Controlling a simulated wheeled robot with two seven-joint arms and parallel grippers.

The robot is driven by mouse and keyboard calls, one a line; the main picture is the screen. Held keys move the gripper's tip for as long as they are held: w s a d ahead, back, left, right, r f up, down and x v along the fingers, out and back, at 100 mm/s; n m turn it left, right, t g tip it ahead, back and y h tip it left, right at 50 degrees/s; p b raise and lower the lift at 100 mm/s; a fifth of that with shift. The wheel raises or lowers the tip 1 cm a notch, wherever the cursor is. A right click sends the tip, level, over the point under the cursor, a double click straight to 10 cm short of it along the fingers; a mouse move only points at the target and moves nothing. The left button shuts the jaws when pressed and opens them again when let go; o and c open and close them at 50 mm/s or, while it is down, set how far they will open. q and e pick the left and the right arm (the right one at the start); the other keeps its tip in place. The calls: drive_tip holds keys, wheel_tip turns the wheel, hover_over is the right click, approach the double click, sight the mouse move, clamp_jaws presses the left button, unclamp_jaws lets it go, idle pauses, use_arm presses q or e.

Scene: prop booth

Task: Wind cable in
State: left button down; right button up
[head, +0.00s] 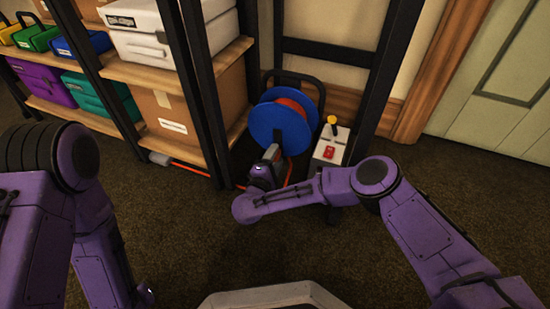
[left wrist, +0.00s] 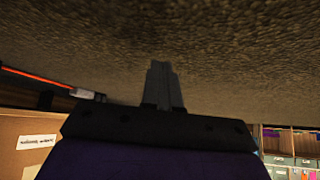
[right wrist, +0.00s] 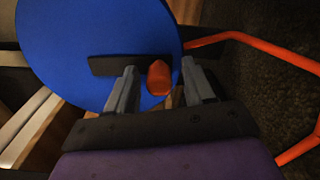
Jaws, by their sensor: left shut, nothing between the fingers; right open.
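A blue cable reel (head: 270,128) stands on its black frame at the foot of the rack. My right gripper (head: 272,156) is in front of it. In the right wrist view its open fingers (right wrist: 159,72) are on either side of an orange crank knob (right wrist: 158,78) on the reel's face; I cannot tell if they touch it. The orange cable (head: 190,168) runs left along the floor to a pale grey plug (head: 158,158), also in the left wrist view (left wrist: 88,94). My left gripper (left wrist: 163,75) is shut and empty, pointing over bare carpet.
A pale control box (head: 331,147) with a yellow-topped lever and red switch stands right of the reel. Black rack posts (head: 203,90) and shelves with boxes (head: 160,105) stand to the left. Open carpet (head: 480,200) lies at the right.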

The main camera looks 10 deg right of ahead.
use_arm(q)
drive_tip(key=shift+s+a+r+p, duration=0.1)
drive_tip(key=shift+s+r+p, duration=0.1)
drive_tip(key=shift+p, duration=0.1)
use_arm(e)
drive_tip(key=shift+s+a+r, duration=0.15)
drive_tip(key=shift+s+a, duration=0.1)
drive_tip(key=shift+s, duration=0.05)
use_arm(q)
drive_tip(key=s+a+m+g+p, duration=0.2)
drive_tip(key=s+m+p, duration=0.1)
drive_tip(key=s+a+r+m+p, duration=0.1)
drive_tip(key=m+p, duration=0.1)
drive_tip(key=shift+s+a+g+h, duration=0.15)
drive_tip(key=shift+s+g+h, duration=0.2)
drive_tip(key=shift+g+h, duration=0.05)
drive_tip(key=shift+s+a+f+m, duration=0.15)
drive_tip(key=shift+s+a+m, duration=0.05)
drive_tip(key=shift+s+m, duration=0.1)
use_arm(e)
drive_tip(key=v, duration=0.9)
drive_tip(key=shift+s+f, duration=0.2)
drive_tip(key=shift+s, duration=0.15)
drive_tip(key=shift+a+r, duration=0.1)
drive_tip(key=shift+a, duration=0.05)
